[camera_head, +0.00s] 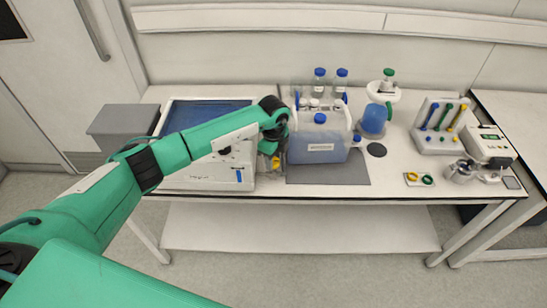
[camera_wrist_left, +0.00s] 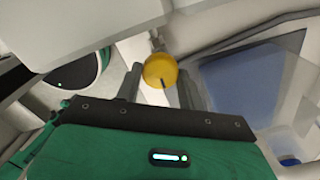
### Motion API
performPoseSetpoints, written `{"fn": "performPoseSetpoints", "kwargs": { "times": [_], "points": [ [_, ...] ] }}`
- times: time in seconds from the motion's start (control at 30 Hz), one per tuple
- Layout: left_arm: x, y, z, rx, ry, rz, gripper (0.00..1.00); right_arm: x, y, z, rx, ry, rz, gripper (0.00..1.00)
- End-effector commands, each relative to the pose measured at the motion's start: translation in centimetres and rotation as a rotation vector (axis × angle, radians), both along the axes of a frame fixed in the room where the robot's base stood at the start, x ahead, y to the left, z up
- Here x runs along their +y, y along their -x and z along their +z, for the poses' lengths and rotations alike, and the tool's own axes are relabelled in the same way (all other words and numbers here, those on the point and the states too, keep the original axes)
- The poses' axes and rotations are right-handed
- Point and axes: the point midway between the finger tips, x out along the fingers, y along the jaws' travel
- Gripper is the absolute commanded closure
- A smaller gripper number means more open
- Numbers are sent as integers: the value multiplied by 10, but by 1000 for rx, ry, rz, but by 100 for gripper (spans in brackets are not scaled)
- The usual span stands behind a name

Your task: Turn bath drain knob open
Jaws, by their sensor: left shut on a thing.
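The bath (camera_head: 245,178) is a white box with a dark blue top opening, at the left end of the bench. The yellow drain knob (camera_head: 275,163) shows small at its right side, partly covered by my left gripper (camera_head: 271,156). In the left wrist view the round yellow knob (camera_wrist_left: 160,70) sits between the two dark fingers of my left gripper (camera_wrist_left: 160,85), which is shut on it. A short dark mark on the knob points toward the gripper body. My right gripper is not in view.
A blue flask (camera_head: 373,120) and a tool rack (camera_head: 440,135) are farther right. The bench front is mostly clear.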

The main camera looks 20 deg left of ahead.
Motion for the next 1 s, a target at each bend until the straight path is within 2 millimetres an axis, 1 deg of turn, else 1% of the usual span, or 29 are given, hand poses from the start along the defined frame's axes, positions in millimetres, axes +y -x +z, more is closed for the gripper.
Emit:
{"fn": "performPoseSetpoints", "kwargs": {
  "times": [0.2, 0.67, 0.7, 0.77, 0.8, 1.0],
  "points": [
    [0, -1, 1, -3, 0, 49, 83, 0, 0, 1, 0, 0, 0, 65],
    [0, -1, 1, -3, 1, 60, 83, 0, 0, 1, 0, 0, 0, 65],
    [0, -1, 1, -3, 1, 60, 55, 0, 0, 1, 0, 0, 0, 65],
    [0, -1, 1, -3, 1, 60, 43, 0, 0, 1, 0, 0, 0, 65],
    [0, -1, 1, -2, 0, 60, 39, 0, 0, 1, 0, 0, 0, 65],
    [0, -1, 1, -1, 0, 59, 39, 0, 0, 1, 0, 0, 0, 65]
  ]
}}
